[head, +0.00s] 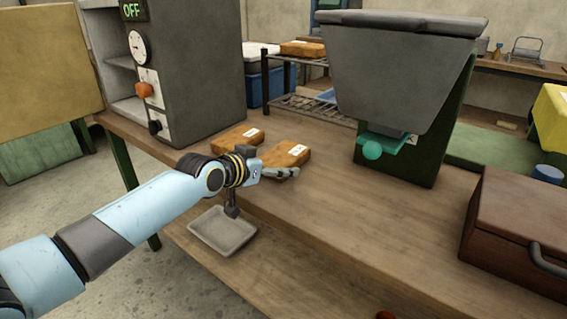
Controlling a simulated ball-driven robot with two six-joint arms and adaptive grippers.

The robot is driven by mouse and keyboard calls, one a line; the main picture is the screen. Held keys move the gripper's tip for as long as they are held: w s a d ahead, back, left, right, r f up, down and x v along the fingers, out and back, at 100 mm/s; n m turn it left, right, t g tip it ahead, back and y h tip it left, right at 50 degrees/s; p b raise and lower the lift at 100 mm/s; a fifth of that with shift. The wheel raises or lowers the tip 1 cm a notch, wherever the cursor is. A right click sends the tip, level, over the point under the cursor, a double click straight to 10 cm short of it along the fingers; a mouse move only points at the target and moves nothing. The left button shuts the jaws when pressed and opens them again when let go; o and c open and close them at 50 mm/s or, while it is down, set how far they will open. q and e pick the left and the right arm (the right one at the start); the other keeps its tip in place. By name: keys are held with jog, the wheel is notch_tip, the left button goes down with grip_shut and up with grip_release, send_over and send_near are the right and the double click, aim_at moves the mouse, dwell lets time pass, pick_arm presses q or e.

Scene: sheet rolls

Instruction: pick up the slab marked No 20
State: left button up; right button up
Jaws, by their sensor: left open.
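Two orange-brown slabs lie on the wooden table, each with a white label. The left slab (230,138) lies farther back, and the right slab (293,155) lies beside it. The label marks are too small for me to read, so I cannot tell which is No 20. My left gripper (265,190) is open near the front of the right slab, and partly covers the slabs from this view. I cannot tell whether it touches either one. Another orange-brown slab (302,49) with a label lies on the rack at the back. My right gripper is not in view.
A grey tray (222,231) sits below my left gripper. A grey machine (175,75) with an OFF display stands at the left, and a grey hopper (400,70) stands behind right. A brown case (515,225) is at the right. The table's front middle is clear.

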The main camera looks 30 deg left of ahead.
pick_arm(q)
jog(key=c, duration=1.3)
jog(key=shift+r, duration=0.15)
jog(key=shift+c, duration=0.6)
jog(key=shift+r, duration=0.1)
